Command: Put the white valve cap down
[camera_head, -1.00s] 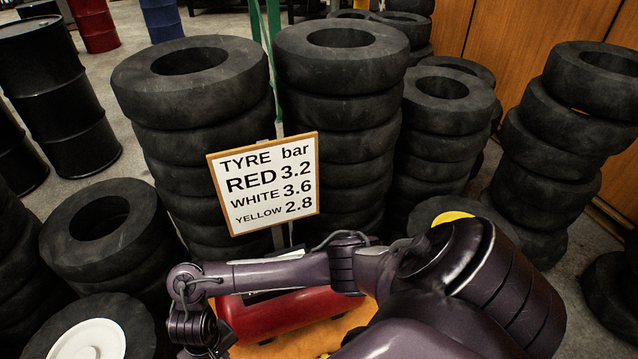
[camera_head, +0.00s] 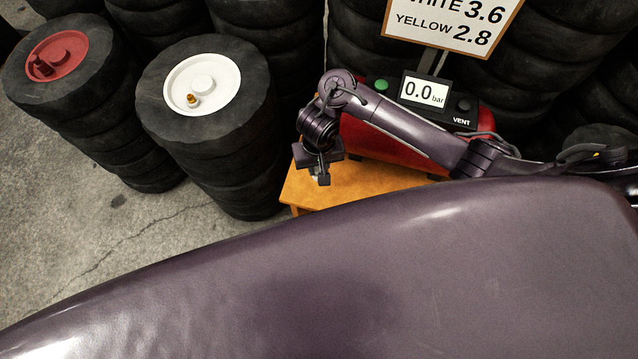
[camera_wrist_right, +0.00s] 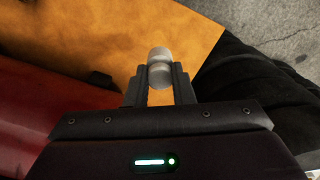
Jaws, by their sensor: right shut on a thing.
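The white valve cap (camera_wrist_right: 159,66) is between the fingertips of my right gripper (camera_wrist_right: 159,82) in the right wrist view. The gripper is shut on it, and the cap's rounded end sticks out past the fingers. In the head view my right gripper (camera_head: 319,174) is over the left part of the orange bench top (camera_head: 350,187); the cap is too small to make out clearly there. The orange top also lies behind the cap in the wrist view (camera_wrist_right: 205,40). I cannot tell the height of the cap above it. My left gripper is not in view.
A tyre stack with a white wheel (camera_head: 218,78) and brass-coloured valve stands left of the bench. A red wheel (camera_head: 70,48) tops another stack farther left. A red compressor (camera_head: 380,145) with a 0.0 bar display (camera_head: 424,92) stands on the bench. A sign (camera_head: 455,22) is above.

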